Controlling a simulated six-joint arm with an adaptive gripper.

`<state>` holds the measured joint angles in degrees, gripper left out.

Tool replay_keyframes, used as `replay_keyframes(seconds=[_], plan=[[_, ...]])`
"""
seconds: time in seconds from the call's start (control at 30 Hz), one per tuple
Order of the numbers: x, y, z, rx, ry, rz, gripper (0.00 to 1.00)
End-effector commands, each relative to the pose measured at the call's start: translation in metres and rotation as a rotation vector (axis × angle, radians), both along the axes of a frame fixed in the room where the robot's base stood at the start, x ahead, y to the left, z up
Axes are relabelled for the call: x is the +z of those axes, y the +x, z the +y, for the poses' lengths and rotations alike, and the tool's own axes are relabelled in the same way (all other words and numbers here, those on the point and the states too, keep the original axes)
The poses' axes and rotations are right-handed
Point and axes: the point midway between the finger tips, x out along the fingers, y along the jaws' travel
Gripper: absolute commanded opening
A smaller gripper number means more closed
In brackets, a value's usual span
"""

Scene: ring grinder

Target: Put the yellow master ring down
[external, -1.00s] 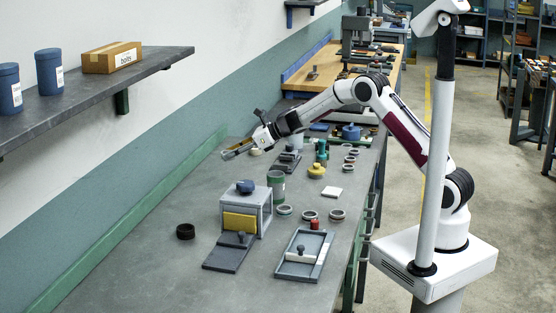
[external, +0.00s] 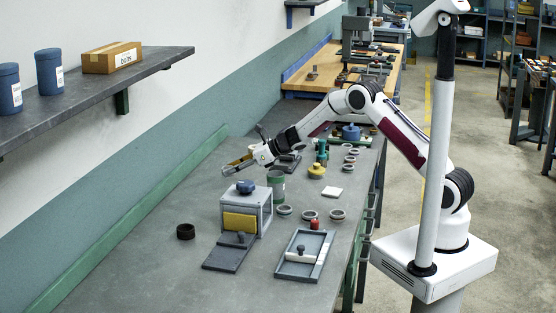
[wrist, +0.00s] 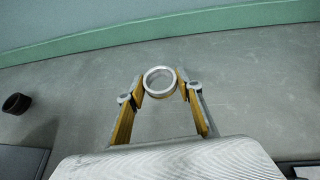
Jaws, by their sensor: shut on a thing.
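My gripper (wrist: 160,84) is shut on a ring (wrist: 160,96), held between its two yellow-padded fingertips in the wrist view. The ring looks silvery-white with a faint tan tint on its wall, rather than clearly yellow. In the external view my gripper (external: 230,170) reaches left over the grey bench, above and behind the grey box with the blue knob. The ring is too small there to make out. It appears above the bench top, though the exact gap cannot be told.
A green can (external: 276,188), several small rings, a yellow knobbed piece (external: 317,170) and a tray (external: 304,256) are to the right. The bench's left side (external: 150,200) is clear.

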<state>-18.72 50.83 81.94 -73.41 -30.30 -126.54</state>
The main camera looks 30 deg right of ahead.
Motion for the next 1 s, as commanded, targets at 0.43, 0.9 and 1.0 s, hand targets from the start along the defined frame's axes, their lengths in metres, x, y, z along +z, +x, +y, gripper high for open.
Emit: replay_keyframes(seconds=[0.43, 0.9, 1.0], plan=[[-0.005, 0.000, 0.000, 0.000, 0.001, 0.000, 0.11], [-0.038, 0.000, 0.000, -0.001, 0.001, -0.002, 0.11], [-0.038, 0.000, 0.000, -0.001, 0.001, -0.002, 0.11]])
